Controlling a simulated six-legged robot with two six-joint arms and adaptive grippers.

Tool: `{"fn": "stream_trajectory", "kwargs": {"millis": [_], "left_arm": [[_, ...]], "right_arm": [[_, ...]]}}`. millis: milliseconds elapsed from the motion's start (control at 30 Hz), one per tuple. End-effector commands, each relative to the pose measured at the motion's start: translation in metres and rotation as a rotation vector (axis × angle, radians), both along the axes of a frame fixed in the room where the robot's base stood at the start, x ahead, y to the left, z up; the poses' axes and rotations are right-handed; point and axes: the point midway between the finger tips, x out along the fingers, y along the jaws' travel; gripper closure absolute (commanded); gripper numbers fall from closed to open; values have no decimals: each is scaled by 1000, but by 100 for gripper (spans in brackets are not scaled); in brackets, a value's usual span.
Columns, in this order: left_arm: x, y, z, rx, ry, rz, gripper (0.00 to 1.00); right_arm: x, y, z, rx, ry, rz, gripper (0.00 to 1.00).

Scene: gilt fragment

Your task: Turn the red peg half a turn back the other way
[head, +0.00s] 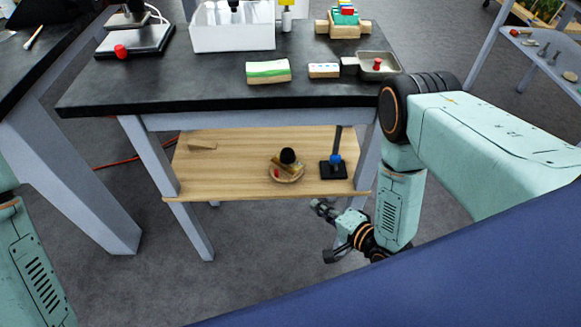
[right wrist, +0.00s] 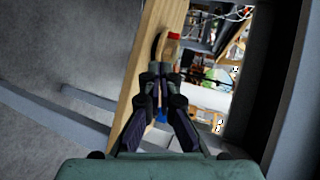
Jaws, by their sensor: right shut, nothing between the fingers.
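Several small red parts show in the head view, and I cannot tell for sure which is the red peg. One red knob (head: 377,64) stands in a metal tray (head: 392,68) on the dark table. Another red knob (head: 121,51) is on the front of a black-based device at the left. A small red piece (head: 276,173) lies in a round bowl (head: 287,180) on the lower shelf. My right gripper (head: 319,207) is shut and empty, low in front of the shelf's right end. Its closed fingers (right wrist: 162,72) show in the right wrist view. My left gripper is out of view.
The wooden lower shelf (head: 230,172) also bears a stand with a blue knob (head: 336,159) and a wooden wedge (head: 202,144). The table top (head: 190,88) carries a white bin (head: 232,38), a green-white block (head: 268,72) and other blocks. A table leg (head: 368,155) is near my right arm.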

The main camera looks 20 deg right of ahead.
Motion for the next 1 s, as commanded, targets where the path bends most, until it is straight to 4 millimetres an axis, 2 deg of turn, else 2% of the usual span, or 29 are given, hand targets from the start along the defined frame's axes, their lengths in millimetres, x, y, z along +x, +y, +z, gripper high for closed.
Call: {"fn": "stream_trajectory", "kwargs": {"millis": [100, 267, 733, 1000], "left_arm": [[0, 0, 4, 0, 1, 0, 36], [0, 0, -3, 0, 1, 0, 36], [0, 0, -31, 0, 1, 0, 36], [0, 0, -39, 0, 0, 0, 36]], "right_arm": [[4, 0, 8, 55, -22, -7, 100], [17, 7, 2, 61, -25, -4, 100], [94, 34, -25, 58, -25, -8, 100], [125, 45, -23, 58, -24, -10, 100]]}}
